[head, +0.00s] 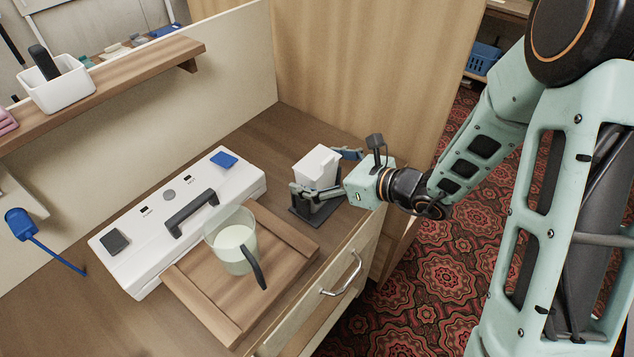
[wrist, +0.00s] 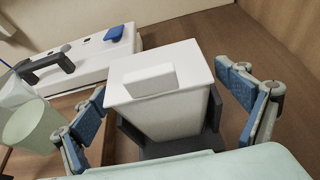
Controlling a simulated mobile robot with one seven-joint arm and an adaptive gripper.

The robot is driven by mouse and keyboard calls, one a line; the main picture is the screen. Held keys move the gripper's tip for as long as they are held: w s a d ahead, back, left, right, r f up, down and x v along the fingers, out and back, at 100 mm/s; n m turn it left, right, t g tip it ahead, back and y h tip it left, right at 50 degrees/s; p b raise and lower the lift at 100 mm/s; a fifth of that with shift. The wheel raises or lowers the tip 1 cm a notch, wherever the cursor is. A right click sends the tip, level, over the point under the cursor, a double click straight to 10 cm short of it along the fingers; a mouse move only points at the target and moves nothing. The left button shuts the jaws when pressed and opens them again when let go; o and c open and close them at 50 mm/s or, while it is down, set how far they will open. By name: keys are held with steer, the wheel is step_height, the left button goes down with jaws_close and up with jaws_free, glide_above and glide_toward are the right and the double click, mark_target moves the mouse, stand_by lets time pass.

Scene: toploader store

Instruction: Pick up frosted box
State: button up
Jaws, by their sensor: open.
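The frosted box (head: 317,164) is a pale whitish, tapered box with a raised block on its top. It stands in a dark holder (head: 301,217) on the wooden counter, right of the white case. The wrist view shows the box (wrist: 164,112) close up, with the dark holder (wrist: 180,147) around its lower part. My gripper (head: 322,171) is open, with one finger on each side of the box. In the wrist view my gripper (wrist: 161,82) shows a gap between the right finger and the box. Whether the left finger touches it I cannot tell.
A white case (head: 180,215) with a dark handle lies left. A translucent pitcher (head: 230,240) stands on a wooden tray (head: 205,304) in front. A wooden panel (head: 365,75) rises behind the box. A drawer with a metal handle (head: 342,276) is below the counter's front edge.

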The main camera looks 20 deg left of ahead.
steer(key=shift+c, duration=0.7)
steer(key=c, duration=1)
steer(key=shift+r, duration=0.1)
step_height(320, 180, up, 10)
steer(key=shift+f+p, duration=0.1)
steer(key=shift+p, duration=0.35)
steer(key=shift+o, duration=1.3)
steer(key=c, duration=0.4)
